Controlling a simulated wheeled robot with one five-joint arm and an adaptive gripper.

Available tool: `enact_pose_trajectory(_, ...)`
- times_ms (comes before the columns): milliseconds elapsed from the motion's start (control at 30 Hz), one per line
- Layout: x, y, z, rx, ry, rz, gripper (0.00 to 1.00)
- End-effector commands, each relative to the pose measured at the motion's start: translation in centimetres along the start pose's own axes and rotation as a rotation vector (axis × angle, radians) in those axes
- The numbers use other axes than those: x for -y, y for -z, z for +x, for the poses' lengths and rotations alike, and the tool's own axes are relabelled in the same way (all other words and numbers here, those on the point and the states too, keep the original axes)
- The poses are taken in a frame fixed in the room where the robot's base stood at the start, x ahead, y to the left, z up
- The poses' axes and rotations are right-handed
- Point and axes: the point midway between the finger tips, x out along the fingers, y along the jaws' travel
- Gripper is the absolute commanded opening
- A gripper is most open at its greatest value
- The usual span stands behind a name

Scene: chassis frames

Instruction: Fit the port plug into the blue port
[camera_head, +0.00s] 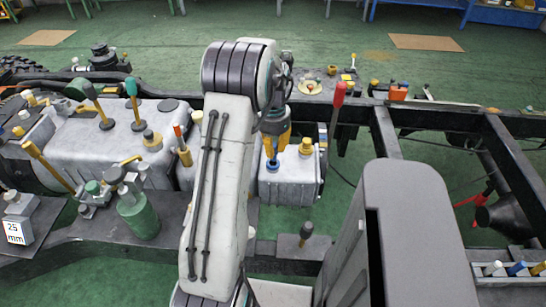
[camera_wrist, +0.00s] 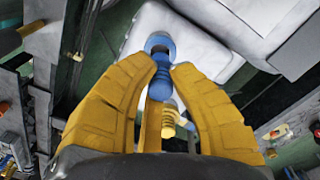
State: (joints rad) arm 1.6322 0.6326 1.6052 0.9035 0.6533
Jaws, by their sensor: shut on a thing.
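The blue port (camera_wrist: 159,41) is a blue ring on top of a pale grey tank (camera_head: 288,187). The port plug (camera_wrist: 159,86) is a blue ribbed piece between the yellow fingertips of my gripper (camera_wrist: 157,70). My gripper is shut on it. The plug's far end lies right at the near edge of the port in the wrist view; I cannot tell whether it has entered. In the head view my gripper (camera_head: 276,142) hangs over the tank, with blue (camera_head: 272,165) showing just below the fingers. The arm hides part of the tank.
A yellow-capped fitting (camera_head: 306,147) stands on the same tank, right of my gripper. A red-knobbed lever (camera_head: 338,96) rises close to the right. A larger grey tank (camera_head: 75,140) with levers stands at left. A green bottle (camera_head: 139,217) stands at front left.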

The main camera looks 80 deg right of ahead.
Motion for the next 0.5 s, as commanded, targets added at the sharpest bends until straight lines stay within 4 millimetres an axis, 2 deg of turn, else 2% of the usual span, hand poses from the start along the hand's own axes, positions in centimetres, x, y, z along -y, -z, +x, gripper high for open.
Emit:
enact_pose_trajectory(333, 0.0, -0.1, 3.4, 0.002, -0.002, 0.000, 0.00)
enact_pose_trajectory(500, 0.0, -0.1, 4.0, 0.001, 0.000, 0.000, 0.00)
